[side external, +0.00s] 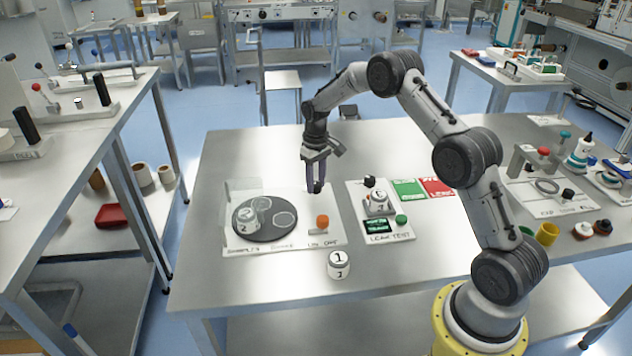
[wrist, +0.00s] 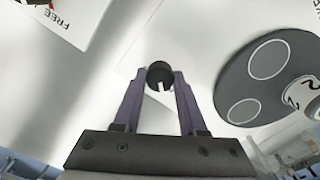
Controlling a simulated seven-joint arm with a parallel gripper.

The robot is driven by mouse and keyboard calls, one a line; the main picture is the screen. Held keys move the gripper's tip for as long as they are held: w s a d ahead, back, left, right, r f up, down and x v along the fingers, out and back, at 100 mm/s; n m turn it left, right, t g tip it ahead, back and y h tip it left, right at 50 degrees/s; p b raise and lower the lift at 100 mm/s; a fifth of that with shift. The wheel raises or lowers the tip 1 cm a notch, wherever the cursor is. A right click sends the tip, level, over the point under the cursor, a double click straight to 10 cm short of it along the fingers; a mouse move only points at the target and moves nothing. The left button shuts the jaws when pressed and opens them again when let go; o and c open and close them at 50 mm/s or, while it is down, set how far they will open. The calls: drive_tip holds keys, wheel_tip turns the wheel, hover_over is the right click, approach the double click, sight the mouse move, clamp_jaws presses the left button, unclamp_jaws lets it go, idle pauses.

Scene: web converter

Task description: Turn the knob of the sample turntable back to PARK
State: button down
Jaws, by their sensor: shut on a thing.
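The sample turntable has a dark round disc (side external: 262,222) with outlined circles on a white base plate. A white pot marked 2 (side external: 247,221) sits on the disc. The disc (wrist: 245,72) and pot (wrist: 303,92) also show at right in the wrist view. My gripper (side external: 317,188) points down at the back right of the turntable plate. In the wrist view its purple fingers (wrist: 160,80) are shut on a black knob (wrist: 159,71) with a white mark. I cannot read a PARK label.
An orange knob (side external: 322,221) stands at the plate's right front. A leak test station (side external: 397,236) with a pot on it is to the right. Another white pot (side external: 339,265) stands near the table's front. Green (side external: 409,188) and red (side external: 437,186) areas lie behind the station.

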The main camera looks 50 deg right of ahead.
sight(316, 183)
drive_tip(key=shift+n, duration=1.1)
drive_tip(key=shift+r, duration=0.1)
drive_tip(key=shift+c, duration=2.3)
unclamp_jaws()
wheel_tip(316, 183, up, 14)
